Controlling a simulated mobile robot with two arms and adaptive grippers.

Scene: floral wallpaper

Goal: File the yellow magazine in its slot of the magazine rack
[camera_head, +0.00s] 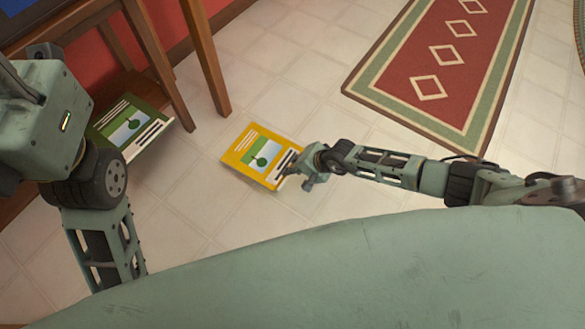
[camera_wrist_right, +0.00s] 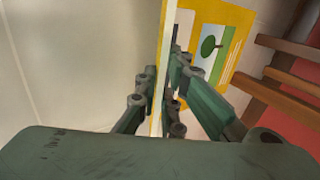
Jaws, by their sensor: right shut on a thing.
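The yellow magazine (camera_head: 261,156) has a picture of a green tree on its cover. My right gripper (camera_head: 292,170) is shut on its near right edge. In the right wrist view the yellow magazine (camera_wrist_right: 215,45) stands edge-on between the two fingers of the right gripper (camera_wrist_right: 160,95), its cover facing right. My left arm shows at the left of the head view, but its fingers are not in view. The magazine rack cannot be made out for certain.
A green magazine (camera_head: 130,127) rests at the left beside a wooden piece of furniture with legs (camera_head: 205,55). A red patterned rug (camera_head: 440,75) lies at the upper right. Pale tiled floor (camera_head: 290,85) is open between them.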

